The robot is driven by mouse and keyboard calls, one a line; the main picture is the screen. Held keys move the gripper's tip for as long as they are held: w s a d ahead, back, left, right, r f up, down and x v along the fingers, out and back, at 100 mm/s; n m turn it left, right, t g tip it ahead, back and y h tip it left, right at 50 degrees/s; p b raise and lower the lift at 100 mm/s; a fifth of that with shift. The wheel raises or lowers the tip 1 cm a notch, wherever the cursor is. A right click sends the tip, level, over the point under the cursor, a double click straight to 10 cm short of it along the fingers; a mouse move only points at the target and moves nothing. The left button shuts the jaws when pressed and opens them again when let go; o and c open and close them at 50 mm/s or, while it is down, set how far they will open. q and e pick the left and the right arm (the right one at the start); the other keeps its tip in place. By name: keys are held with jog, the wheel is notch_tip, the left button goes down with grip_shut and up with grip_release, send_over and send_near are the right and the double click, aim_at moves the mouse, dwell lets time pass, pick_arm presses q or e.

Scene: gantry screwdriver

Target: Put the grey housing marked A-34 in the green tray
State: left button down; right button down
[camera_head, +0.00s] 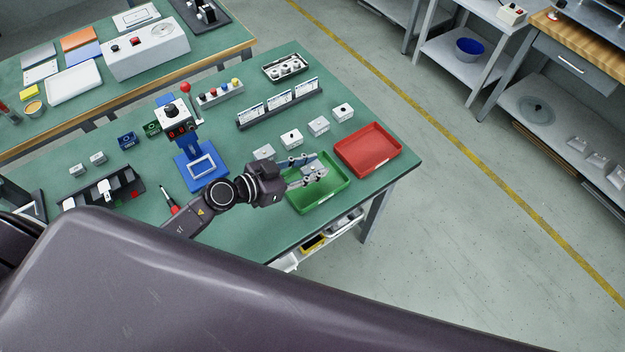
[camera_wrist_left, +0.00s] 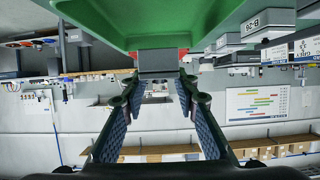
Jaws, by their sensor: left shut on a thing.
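The green tray (camera_head: 328,197) lies near the right front corner of the green table; its green surface also fills the top of the left wrist view (camera_wrist_left: 150,20). My left gripper (camera_head: 308,171) is over the tray and shut on a small grey housing (camera_head: 316,168). In the left wrist view the grey housing (camera_wrist_left: 158,61) sits between the fingertips, close to the tray. Its marking is not readable, and I cannot tell whether it touches the tray. My right gripper is not in view.
A red tray (camera_head: 368,150) stands right beside the green one. A blue press-like fixture (camera_head: 196,165) and a red-handled screwdriver (camera_head: 169,199) are to the left.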

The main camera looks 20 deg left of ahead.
pick_arm(q)
notch_tip(320, 180, down, 4)
jog(key=b, duration=0.3)
jog(key=shift+f, duration=0.25)
jog(key=shift+r, duration=0.1)
jog(key=c, duration=1.5)
grip_release()
